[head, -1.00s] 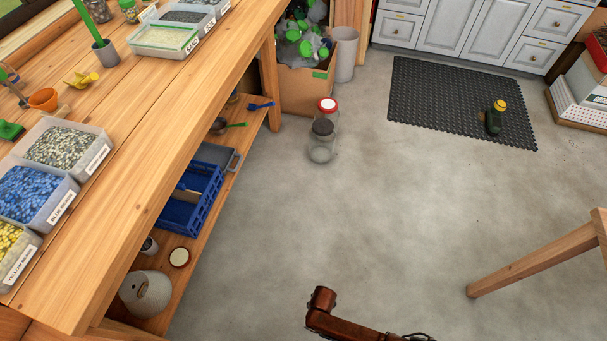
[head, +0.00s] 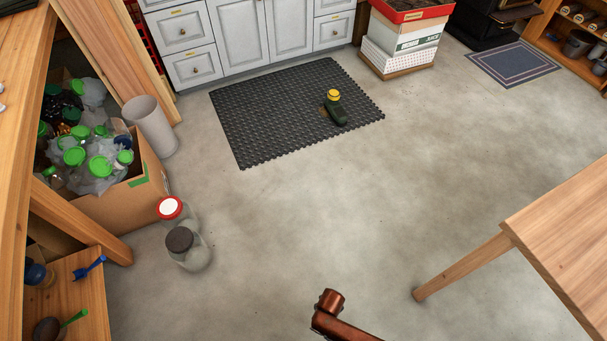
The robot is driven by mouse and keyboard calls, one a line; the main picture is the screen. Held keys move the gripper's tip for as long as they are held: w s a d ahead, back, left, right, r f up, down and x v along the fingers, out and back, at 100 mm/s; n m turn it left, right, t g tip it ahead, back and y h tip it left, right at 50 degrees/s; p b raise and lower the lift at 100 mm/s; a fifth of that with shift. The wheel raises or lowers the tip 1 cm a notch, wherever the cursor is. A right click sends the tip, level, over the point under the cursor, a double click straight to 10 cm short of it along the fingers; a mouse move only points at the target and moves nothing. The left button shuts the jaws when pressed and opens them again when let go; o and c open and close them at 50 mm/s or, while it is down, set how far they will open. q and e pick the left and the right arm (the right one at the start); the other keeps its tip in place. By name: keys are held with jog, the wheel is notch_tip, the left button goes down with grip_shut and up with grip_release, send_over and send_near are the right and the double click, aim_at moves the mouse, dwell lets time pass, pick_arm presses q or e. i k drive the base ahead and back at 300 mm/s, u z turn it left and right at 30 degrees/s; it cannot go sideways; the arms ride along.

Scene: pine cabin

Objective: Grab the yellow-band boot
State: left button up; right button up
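The yellow-band boot (head: 337,109) is small and dark green with a yellow top. It stands on the black rubber mat (head: 260,128), near the mat's right side. A brown patch shows on the mat beside it. Part of one of my arms, reddish brown, shows at the bottom of the head view, far from the boot. Neither of my grippers is in view.
Two glass jars, one red-lidded (head: 170,208) and one dark-lidded (head: 187,248), stand on the floor at left. A cardboard box (head: 130,203) of jars and a grey bin (head: 151,125) are behind them. A wooden table (head: 560,230) stands at right. The middle floor is clear.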

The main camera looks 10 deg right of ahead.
aim_at(335, 110)
jog(key=z, duration=0.5)
jog(key=i, duration=3.4)
jog(key=u, duration=0.35)
jog(key=i, duration=0.9)
jog(key=u, duration=0.05)
